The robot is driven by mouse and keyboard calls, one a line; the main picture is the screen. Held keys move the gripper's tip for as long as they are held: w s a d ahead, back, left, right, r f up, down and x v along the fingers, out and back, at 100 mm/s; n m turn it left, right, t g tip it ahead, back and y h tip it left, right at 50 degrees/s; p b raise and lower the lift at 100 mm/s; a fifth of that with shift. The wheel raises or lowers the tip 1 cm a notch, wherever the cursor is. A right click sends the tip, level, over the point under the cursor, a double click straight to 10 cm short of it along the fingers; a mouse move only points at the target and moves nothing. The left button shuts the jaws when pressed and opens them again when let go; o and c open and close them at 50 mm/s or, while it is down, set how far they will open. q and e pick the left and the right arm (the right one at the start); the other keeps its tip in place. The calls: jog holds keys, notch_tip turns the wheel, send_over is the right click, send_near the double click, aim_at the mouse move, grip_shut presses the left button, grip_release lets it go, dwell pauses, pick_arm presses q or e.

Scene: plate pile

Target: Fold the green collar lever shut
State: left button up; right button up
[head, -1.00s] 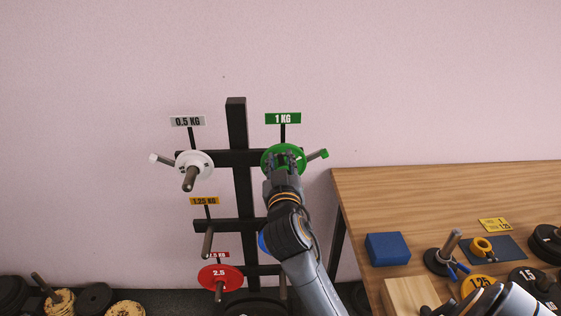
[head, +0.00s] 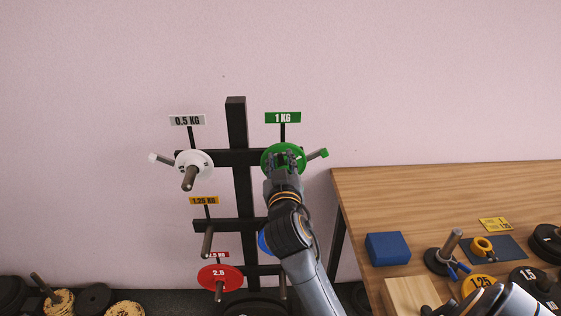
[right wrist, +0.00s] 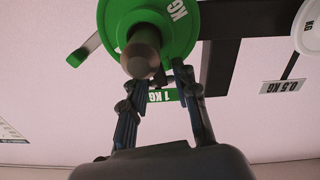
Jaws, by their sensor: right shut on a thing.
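The green plate (head: 270,161) hangs on a peg of the black rack, under the green 1 KG sign (head: 283,118). A short lever with a green tip (head: 319,154) sticks out to the right and slightly up beside the plate. It also shows in the right wrist view (right wrist: 84,50), on the left. My right gripper (head: 283,160) is at the front of the green plate and covers its middle. My left gripper is not in view.
A white plate (head: 202,159) with a similar lever hangs left, a red plate (head: 219,273) below. A wooden table (head: 450,190) at right holds a blue block (head: 388,249), a stand (head: 442,262) and loose discs. More plates lie on the floor at lower left.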

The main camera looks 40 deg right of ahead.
jog(key=shift+w+d+f, duration=0.1)
jog(key=shift+d+f, duration=0.05)
jog(key=shift+f, duration=0.35)
jog(key=shift+c, duration=0.2)
grip_shut()
jog(key=shift+f+b, duration=0.35)
jog(key=shift+o, duration=2.4)
grip_release()
jog(key=shift+d, duration=0.1)
